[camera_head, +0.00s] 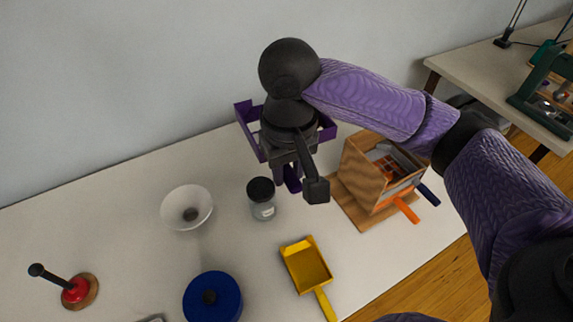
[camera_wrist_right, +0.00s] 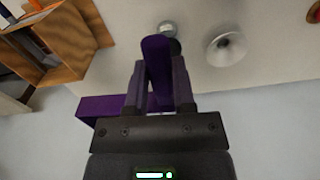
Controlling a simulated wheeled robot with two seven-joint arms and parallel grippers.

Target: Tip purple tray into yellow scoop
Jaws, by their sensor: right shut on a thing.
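The purple tray (camera_head: 248,112) is by the wall at the back of the white table, partly hidden behind my right gripper. My right gripper (camera_head: 290,180) is shut on a purple part of it, and this purple part (camera_wrist_right: 157,62) stands between the fingers in the right wrist view. I cannot tell whether the tray touches the table or holds anything. The yellow scoop (camera_head: 307,266) lies on the table nearer the front, apart from the tray, its handle toward the bottom right. It looks empty. My left gripper is not in view.
A jar with a black lid (camera_head: 262,198) stands just below the gripper. A white bowl (camera_head: 187,208), a blue lidded pot (camera_head: 212,298) and a red-based plunger-like object (camera_head: 76,290) are to the left. A wooden box (camera_head: 368,180) with orange and blue handles is to the right.

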